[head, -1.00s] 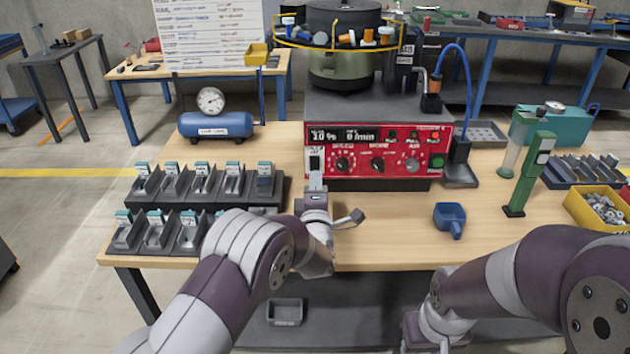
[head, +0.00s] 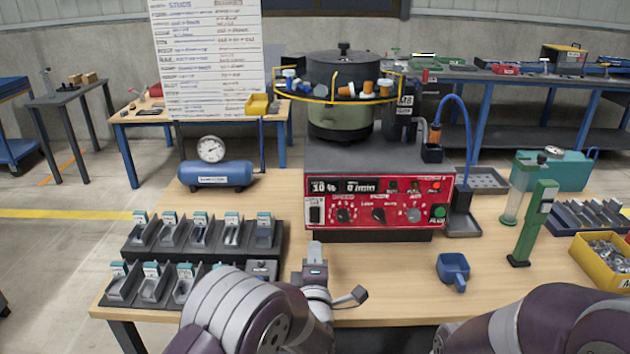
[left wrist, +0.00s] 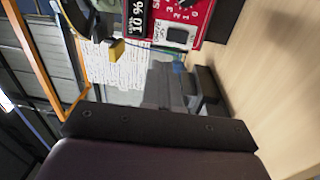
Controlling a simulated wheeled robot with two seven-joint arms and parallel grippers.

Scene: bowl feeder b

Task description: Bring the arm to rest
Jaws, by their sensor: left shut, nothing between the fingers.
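My left arm comes up from the bottom of the head view. Its gripper (head: 315,252) is shut and empty, in front of the red control panel (head: 378,202) of the bowl feeder (head: 340,118). In the picture its tip lies just below the panel's lower edge; I cannot tell its height above the table. In the left wrist view, dark gripper parts cross the middle, with part of the panel (left wrist: 180,18) above. My right arm (head: 560,325) shows at the bottom right, and its gripper is outside the picture.
Black racks of small bins (head: 205,235) stand left of the left gripper. A blue scoop (head: 453,270) lies to the right. Farther right are a green stand (head: 535,225) and a yellow bin of metal parts (head: 590,254). A blue air tank (head: 216,174) stands at the back left.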

